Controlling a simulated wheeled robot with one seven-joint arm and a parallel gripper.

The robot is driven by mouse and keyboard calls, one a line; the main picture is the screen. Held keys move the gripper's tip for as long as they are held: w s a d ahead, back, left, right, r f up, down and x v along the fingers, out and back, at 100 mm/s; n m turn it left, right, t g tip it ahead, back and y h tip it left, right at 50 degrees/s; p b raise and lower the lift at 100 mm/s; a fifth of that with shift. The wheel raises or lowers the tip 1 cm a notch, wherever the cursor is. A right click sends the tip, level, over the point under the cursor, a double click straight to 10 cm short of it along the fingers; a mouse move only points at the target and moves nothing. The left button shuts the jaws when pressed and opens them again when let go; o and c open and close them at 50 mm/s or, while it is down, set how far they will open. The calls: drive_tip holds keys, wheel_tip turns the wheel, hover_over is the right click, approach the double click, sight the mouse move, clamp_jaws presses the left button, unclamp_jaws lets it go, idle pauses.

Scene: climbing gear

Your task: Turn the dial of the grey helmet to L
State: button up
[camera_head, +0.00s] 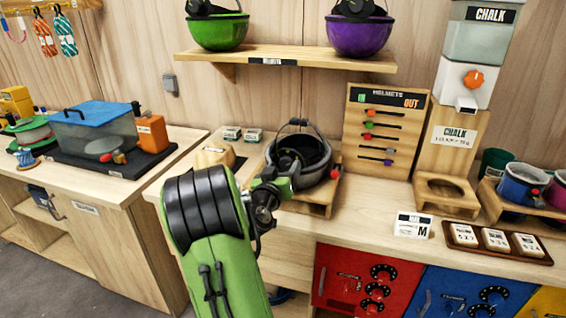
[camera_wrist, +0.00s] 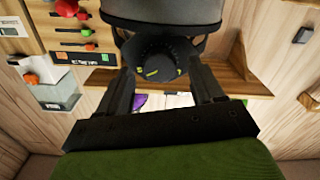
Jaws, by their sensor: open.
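The grey helmet (camera_head: 318,168) sits bowl-down, open side up, in a wooden stand (camera_head: 312,207) on the bench. In the wrist view its grey shell (camera_wrist: 165,14) fills the top. The dark round dial (camera_wrist: 155,60) with yellow-green marks shows there, between the two fingers. My gripper (camera_wrist: 161,72) is open, one finger on each side of the dial; I cannot tell whether either finger touches it. The dial's letters are not readable. In the head view my arm hides the near-left side of the helmet. A white card (camera_head: 412,225) marked M stands on the bench, right of the helmet.
A wooden HELMETS in/out board (camera_head: 380,150) stands behind, right of the helmet. A shelf (camera_head: 290,60) above holds a green helmet (camera_head: 217,30) and a purple helmet (camera_head: 360,36). A chalk dispenser (camera_head: 470,60) and number tiles (camera_head: 496,241) are farther right.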

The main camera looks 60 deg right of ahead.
drive_tip(key=shift+d, duration=0.3)
drive_tip(key=shift+c, duration=0.5)
drive_tip(key=c, duration=1)
